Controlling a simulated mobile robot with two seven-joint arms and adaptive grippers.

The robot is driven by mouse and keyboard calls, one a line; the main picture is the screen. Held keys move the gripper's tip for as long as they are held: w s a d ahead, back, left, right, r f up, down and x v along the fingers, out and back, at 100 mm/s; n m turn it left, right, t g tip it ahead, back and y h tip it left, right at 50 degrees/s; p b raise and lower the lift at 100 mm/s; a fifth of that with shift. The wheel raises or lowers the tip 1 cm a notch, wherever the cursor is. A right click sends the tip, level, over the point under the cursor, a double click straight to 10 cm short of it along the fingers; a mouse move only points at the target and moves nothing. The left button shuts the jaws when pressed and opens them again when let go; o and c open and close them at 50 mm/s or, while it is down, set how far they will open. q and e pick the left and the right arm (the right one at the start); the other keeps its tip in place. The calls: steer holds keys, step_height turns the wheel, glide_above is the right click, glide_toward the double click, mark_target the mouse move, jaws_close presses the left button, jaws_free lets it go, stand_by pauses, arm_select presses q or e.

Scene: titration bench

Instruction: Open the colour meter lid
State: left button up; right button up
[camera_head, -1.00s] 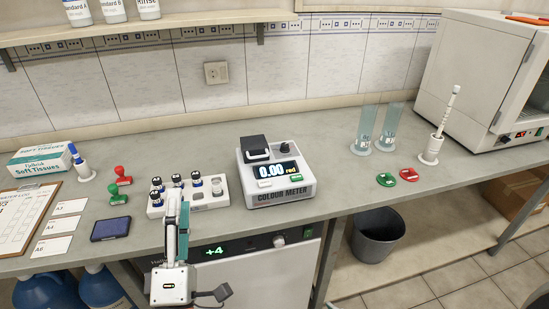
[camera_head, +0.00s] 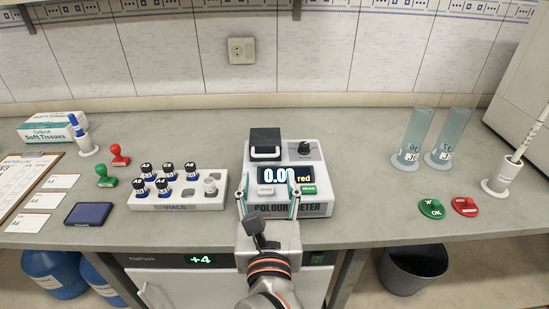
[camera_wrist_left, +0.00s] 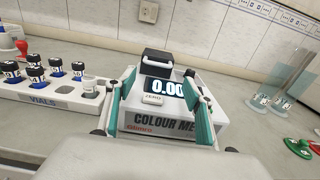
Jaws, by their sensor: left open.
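The colour meter (camera_head: 316,209) is a white box on the bench, its display reading 0.00 red. Its black lid (camera_head: 265,137) with a light handle (camera_head: 265,154) is shut at the back left of the top. It also shows in the left wrist view, where the lid (camera_wrist_left: 158,58) is straight ahead. My left gripper (camera_head: 268,187) is open and empty, in front of the meter, with its fingers spread either side of the ZERO button (camera_head: 266,190). The fingers are short of the lid handle. My right gripper is not in view.
A white vial rack (camera_head: 190,204) with several dark-capped vials stands left of the meter. A black knob (camera_head: 304,148) sits right of the lid. Two glass cylinders (camera_head: 411,140) and green and red discs (camera_head: 432,208) are further right. Bench between is clear.

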mark_target(267, 172)
arm_select(q)
steer(key=w, duration=0.7)
steer(key=shift+w+a, duration=0.15)
steer(key=shift+w, duration=0.05)
